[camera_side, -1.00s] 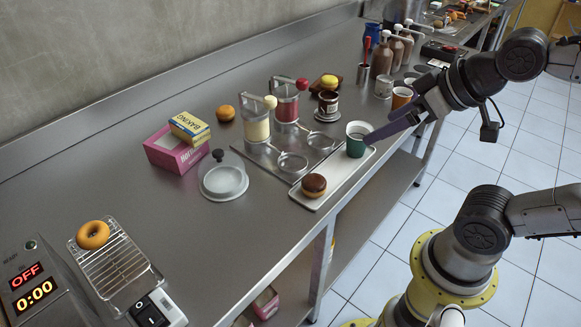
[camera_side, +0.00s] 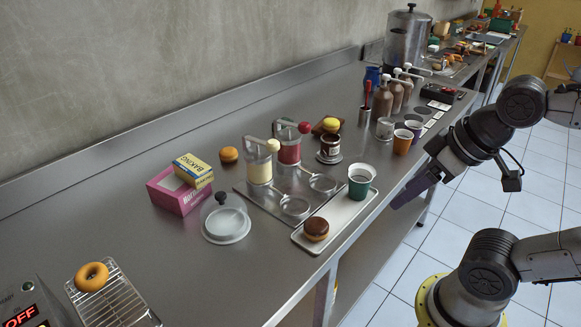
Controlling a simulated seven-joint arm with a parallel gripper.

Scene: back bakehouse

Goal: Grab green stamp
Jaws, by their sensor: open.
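I cannot make out a green stamp for certain. Small green items (camera_side: 433,48) show on the far part of the counter, too small to identify. The nearest green thing is a green paper cup (camera_side: 359,186), upright on the white tray (camera_side: 346,214) beside a chocolate-topped doughnut (camera_side: 316,229). My gripper (camera_side: 399,202) is right of the cup, at the counter's front edge, tilted down to the left. It is open, apart from the cup, and nothing shows between its fingers.
Behind the tray stand jam and cream dispensers (camera_side: 288,146). Brown pump bottles (camera_side: 383,101), paper cups (camera_side: 403,141) and a black box (camera_side: 437,94) stand farther along.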

